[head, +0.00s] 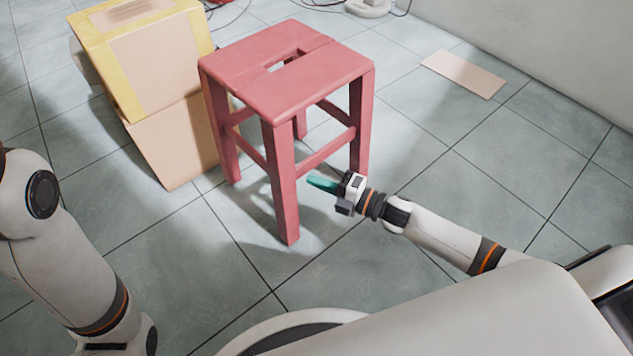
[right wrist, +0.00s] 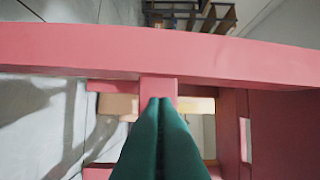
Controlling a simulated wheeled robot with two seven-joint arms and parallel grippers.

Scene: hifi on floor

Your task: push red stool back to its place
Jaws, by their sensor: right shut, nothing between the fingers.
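The red stool (head: 287,70) stands upright on the tiled floor, in the upper middle of the head view. It has a slotted seat, straight legs and crossbars. In the right wrist view, the edge of its seat (right wrist: 160,50) spans the picture, with legs and bars below. My right gripper (head: 322,184) has green fingers that are shut and empty. It is low, below seat height, beside the stool's near legs. Whether the fingertips touch the stool cannot be told. My left arm shows at the left edge of the head view; its gripper is out of frame.
Stacked cardboard boxes, a yellow one (head: 148,60) on a tan one (head: 176,143), stand close to the stool's left. A flat tan board (head: 463,74) lies on the floor near the wall (head: 560,50). A white object with cables (head: 367,7) is at the back. The floor in front is clear.

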